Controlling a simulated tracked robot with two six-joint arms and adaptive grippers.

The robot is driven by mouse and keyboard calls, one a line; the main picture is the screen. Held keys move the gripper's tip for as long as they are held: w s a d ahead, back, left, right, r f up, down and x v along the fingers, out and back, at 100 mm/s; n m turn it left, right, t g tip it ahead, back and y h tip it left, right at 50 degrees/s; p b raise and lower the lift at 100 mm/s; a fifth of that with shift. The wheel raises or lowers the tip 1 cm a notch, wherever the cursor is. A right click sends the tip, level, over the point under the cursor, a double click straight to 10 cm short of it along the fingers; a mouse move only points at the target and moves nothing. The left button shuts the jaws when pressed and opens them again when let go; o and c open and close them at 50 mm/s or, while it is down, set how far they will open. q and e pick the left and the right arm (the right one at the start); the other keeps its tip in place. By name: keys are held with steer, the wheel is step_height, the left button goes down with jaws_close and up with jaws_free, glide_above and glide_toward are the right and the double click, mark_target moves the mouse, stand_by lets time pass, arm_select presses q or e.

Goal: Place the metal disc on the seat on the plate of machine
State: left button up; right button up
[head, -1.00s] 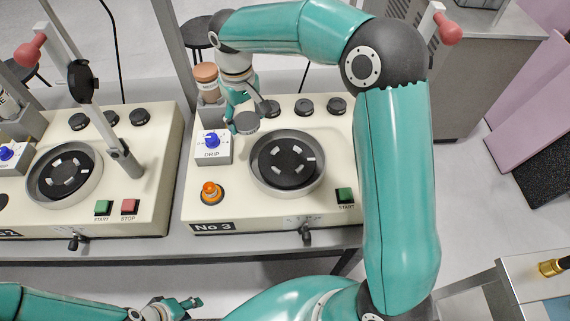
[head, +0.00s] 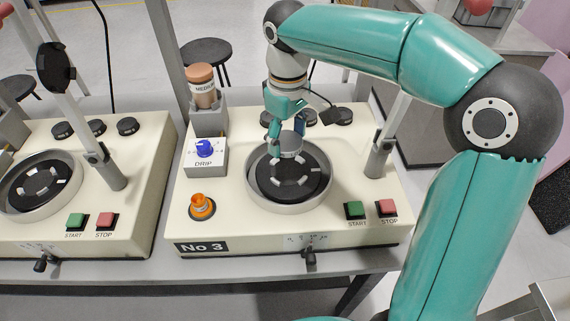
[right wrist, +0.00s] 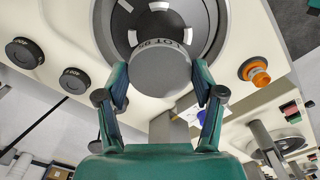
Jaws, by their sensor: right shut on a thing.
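The grey metal disc (head: 289,147) is held flat between the fingers of my right gripper (head: 286,138). It is over the far part of the black round plate (head: 291,186) of machine No 3. The plate sits in a grey ring-shaped bowl and has several pale marks around it. In the right wrist view the disc (right wrist: 160,72) is between both fingertips and covers part of the plate (right wrist: 122,28). Lettering beginning "LOT" shows by its edge. Whether the disc touches the plate I cannot tell. My left gripper is out of view.
On machine No 3 are a blue DRIP knob (head: 204,148), an orange button (head: 201,206), a green START button (head: 355,209) and a red STOP button (head: 387,207). A brown-capped bottle (head: 202,85) stands behind the knob. A post (head: 384,150) rises right of the bowl. A similar machine stands left.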

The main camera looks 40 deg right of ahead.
mark_target(287, 169)
step_height(287, 169, down, 7)
steer(key=shift+f, duration=0.25)
steer(key=shift+c, duration=0.6)
steer(key=o, duration=1.4)
steer(key=shift+c, duration=0.2)
step_height(287, 169, up, 12)
steer(key=shift+p, duration=0.4)
